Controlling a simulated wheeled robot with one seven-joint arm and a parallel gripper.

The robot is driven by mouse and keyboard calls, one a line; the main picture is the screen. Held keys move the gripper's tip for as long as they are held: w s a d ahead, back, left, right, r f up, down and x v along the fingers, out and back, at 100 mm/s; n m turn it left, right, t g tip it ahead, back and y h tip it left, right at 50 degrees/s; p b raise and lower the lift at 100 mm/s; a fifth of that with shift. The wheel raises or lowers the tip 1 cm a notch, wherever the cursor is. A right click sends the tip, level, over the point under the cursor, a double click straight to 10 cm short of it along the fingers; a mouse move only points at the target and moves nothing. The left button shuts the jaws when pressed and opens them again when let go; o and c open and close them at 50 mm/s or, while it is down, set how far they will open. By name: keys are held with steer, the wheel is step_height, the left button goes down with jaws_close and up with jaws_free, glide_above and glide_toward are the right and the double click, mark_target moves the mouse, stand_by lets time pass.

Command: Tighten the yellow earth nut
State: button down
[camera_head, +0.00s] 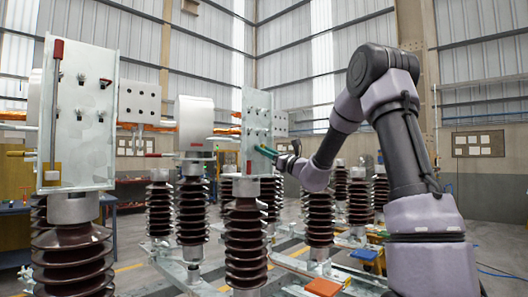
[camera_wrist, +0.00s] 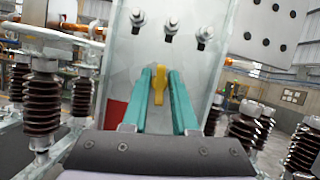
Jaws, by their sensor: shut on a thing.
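The yellow earth nut (camera_wrist: 159,88) sits low on the face of a grey metal plate (camera_wrist: 140,50) in the wrist view. My gripper (camera_wrist: 159,73) has teal fingers, one on each side of the nut, closed on it. In the head view, my gripper (camera_head: 266,152) reaches from the right to the lower part of the middle plate (camera_head: 256,105). The nut cannot be made out there.
Several bolts (camera_wrist: 171,25) stick out of the plate above the nut. A nearer plate (camera_head: 90,110) with a red-handled rod (camera_head: 58,52) stands at the left. Ribbed brown insulators (camera_head: 246,245) stand around. Orange (camera_head: 323,286) and blue (camera_head: 363,254) blocks lie low near my arm.

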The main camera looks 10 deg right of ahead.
steer(key=shift+f, duration=0.1)
steer(key=c, duration=0.7)
jaws_free()
steer(key=v, duration=1.1)
steer(key=shift+w, duration=0.1)
